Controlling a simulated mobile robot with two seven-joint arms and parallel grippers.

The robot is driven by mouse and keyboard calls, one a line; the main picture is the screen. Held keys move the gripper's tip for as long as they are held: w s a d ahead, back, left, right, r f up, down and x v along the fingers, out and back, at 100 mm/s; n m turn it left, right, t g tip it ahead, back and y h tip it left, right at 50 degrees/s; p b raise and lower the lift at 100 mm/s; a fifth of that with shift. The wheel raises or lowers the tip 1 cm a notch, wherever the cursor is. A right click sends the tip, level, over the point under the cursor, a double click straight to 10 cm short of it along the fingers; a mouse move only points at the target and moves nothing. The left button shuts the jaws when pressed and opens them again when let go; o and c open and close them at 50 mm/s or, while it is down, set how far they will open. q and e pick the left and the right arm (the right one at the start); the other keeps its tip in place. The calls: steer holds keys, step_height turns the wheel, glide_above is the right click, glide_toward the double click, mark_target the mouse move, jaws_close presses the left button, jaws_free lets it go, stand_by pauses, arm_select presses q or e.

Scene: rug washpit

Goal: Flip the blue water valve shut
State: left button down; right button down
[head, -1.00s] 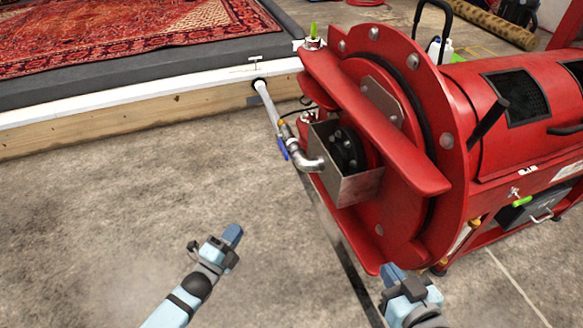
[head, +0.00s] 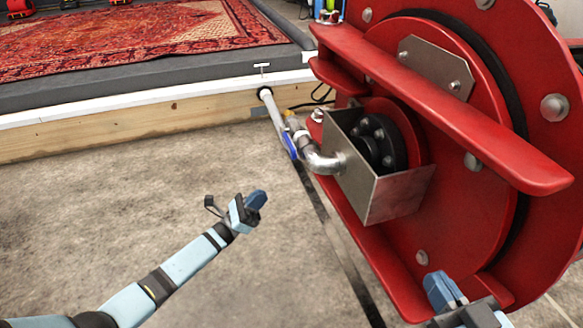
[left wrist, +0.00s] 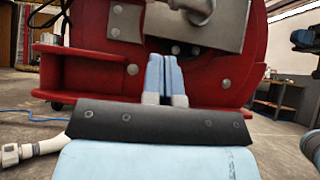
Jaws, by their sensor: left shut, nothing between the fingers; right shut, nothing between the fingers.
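The blue valve handle (head: 290,146) sits on the metal pipe fitting (head: 303,140) between the white pipe and the steel elbow at the red machine. The handle slants roughly along the pipe. My left gripper (head: 258,196) is shut and empty over the floor, below and left of the handle and apart from it. In the left wrist view its shut fingers (left wrist: 163,75) point at the red machine; the handle cannot be made out there. My right gripper (head: 438,290) is shut and empty in front of the machine's lower part.
The red machine (head: 470,215) with its steel box (head: 393,195) and protruding red bars fills the right. A wooden-sided platform (head: 130,130) with a patterned rug (head: 140,38) runs across the back. Concrete floor (head: 120,215) at left is clear.

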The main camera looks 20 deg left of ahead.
arm_select(q)
steer(key=shift+w, duration=0.1)
stand_by(0.3)
steer(key=b, duration=0.3)
glide_toward(287, 142)
steer(key=shift+w+d+r, duration=1.05)
steer(key=shift+w+d, duration=0.45)
steer(key=shift+d, duration=1.05)
arm_select(e)
steer(key=shift+w+d+r+n+t+y, duration=0.35)
steer(key=shift+w+d+n+t, duration=0.15)
steer(key=shift+n, duration=0.5)
